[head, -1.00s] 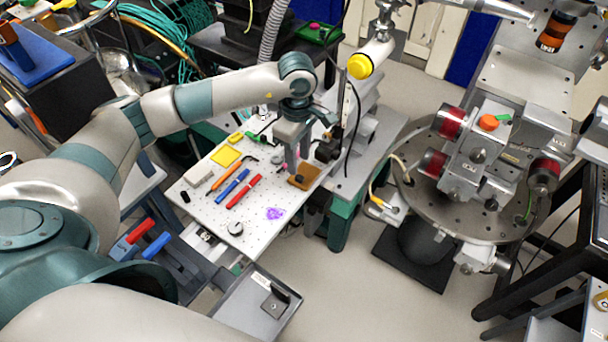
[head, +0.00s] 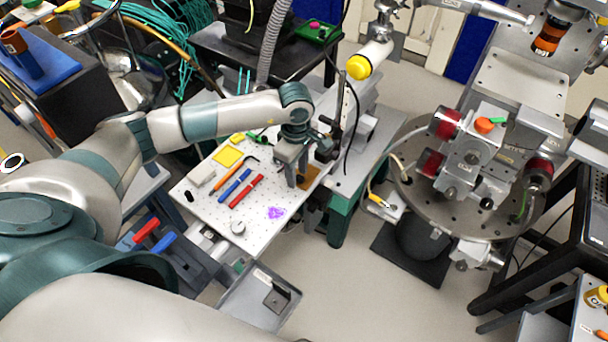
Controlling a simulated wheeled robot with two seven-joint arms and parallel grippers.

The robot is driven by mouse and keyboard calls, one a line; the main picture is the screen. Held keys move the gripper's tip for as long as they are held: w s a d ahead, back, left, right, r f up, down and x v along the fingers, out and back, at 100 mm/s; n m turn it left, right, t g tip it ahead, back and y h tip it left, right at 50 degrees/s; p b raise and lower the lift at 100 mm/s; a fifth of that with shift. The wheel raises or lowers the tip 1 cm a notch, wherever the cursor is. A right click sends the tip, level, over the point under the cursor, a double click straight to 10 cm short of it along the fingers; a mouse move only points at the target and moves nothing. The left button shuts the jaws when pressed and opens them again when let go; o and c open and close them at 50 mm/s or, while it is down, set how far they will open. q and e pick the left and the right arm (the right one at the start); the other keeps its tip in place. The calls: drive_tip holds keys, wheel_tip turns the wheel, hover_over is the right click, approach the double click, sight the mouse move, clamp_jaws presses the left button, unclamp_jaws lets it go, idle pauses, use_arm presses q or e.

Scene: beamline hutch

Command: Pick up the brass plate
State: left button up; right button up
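The brass plate (head: 312,174) lies at the right edge of the white perforated breadboard table. It is a flat brown-gold square, and my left gripper hides much of it. My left gripper (head: 297,184) points down, with its fingertips low at the plate's near left side. From here I cannot tell whether the fingers touch the plate or how far apart they are. The dark knob on the plate is hidden now. My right gripper is not in view.
Red and blue markers (head: 246,191), a yellow pad (head: 227,157) and a round metal part (head: 238,227) lie left of the gripper. A dark post stand (head: 328,148) stands close behind it. A grey tray (head: 245,300) is below the table.

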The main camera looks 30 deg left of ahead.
sight(298, 175)
use_arm(q)
clamp_jaws()
drive_tip(key=shift+r, duration=0.15)
drive_tip(key=shift+w+r+b, duration=0.1)
drive_tip(key=shift+r+b, duration=0.35)
drive_tip(key=shift+r, duration=0.25)
wheel_tip(298, 175, up, 8)
drive_tip(key=b, duration=0.3)
drive_tip(key=shift+r, duration=0.2)
